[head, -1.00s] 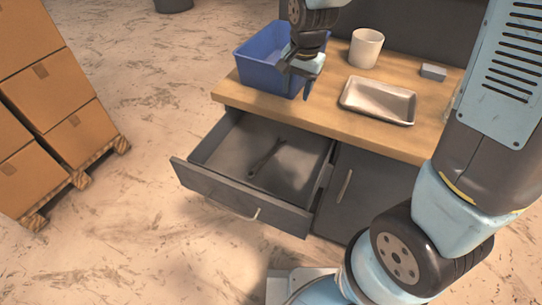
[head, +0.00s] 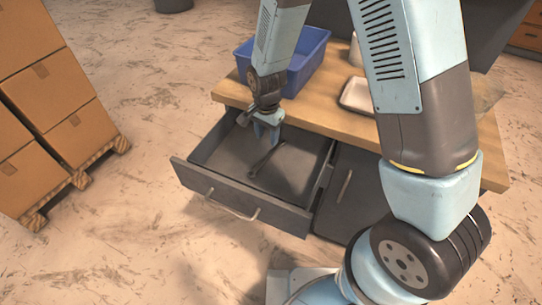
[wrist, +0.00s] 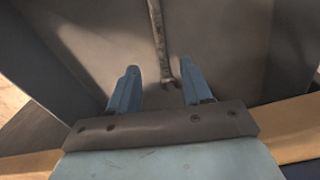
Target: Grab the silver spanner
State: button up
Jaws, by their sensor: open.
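The silver spanner (head: 266,160) lies on the floor of the open drawer (head: 229,190) and looks dark grey in the shade. In the wrist view the spanner (wrist: 159,42) runs down from the top edge, with its lower end close to the fingers. My gripper (head: 267,136) is over the back of the drawer, just behind the spanner's far end. In the wrist view my gripper (wrist: 158,88) is open, with the spanner's end between the lines of its two blue fingers. Nothing is held. I cannot tell the exact height of the fingers above the drawer floor.
The wooden worktop (head: 330,121) overhangs the drawer's back. On it stand a blue bin (head: 303,68), a metal tray (head: 357,96) and a white mug (head: 354,50), partly hidden by my arm. Stacked boxes (head: 55,100) stand on a pallet at left.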

aim_at(268, 157)
jog(key=shift+f, duration=4.4)
jog(key=shift+c, duration=0.2)
grip_shut()
